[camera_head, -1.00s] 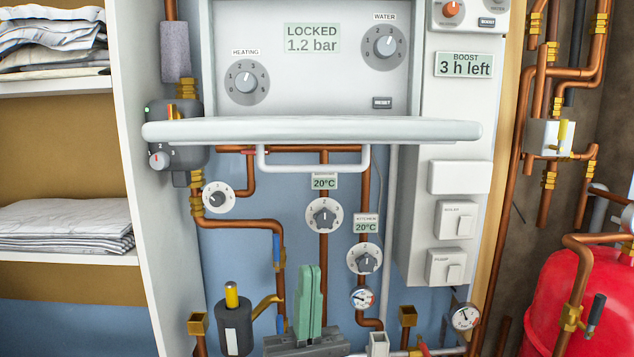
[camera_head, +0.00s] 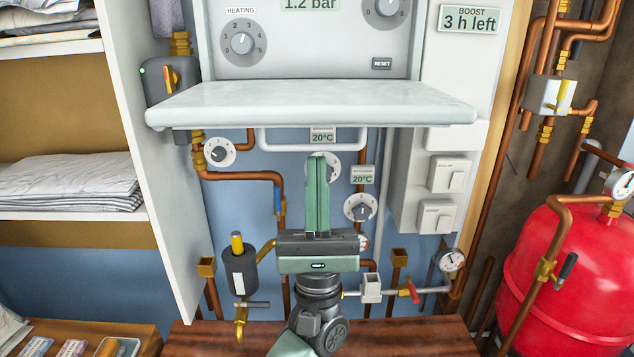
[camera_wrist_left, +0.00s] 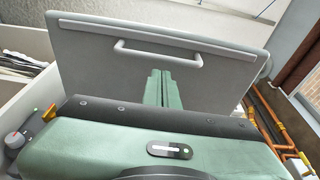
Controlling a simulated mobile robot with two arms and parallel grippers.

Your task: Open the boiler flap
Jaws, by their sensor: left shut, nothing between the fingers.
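The boiler flap (camera_head: 310,100) is a pale panel swung down to about level, its inner face up, in front of the boiler's control panel (camera_head: 330,50). Its U-shaped handle (camera_head: 283,148) hangs under the front edge. The wrist view shows the outer face of the flap (camera_wrist_left: 95,50) and the whole handle (camera_wrist_left: 155,52). My left gripper (camera_head: 317,160) is below the flap, pointing up, its green fingers shut and empty. In the wrist view the fingertips (camera_wrist_left: 160,75) appear close to the handle, not holding it; contact is unclear. My right gripper is out of view.
Pipes, dials and a dark cylinder (camera_head: 240,270) lie around and behind my left gripper. A wooden surface (camera_head: 400,338) runs below. A linen shelf (camera_head: 70,214) stands left, a red tank (camera_head: 540,275) right.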

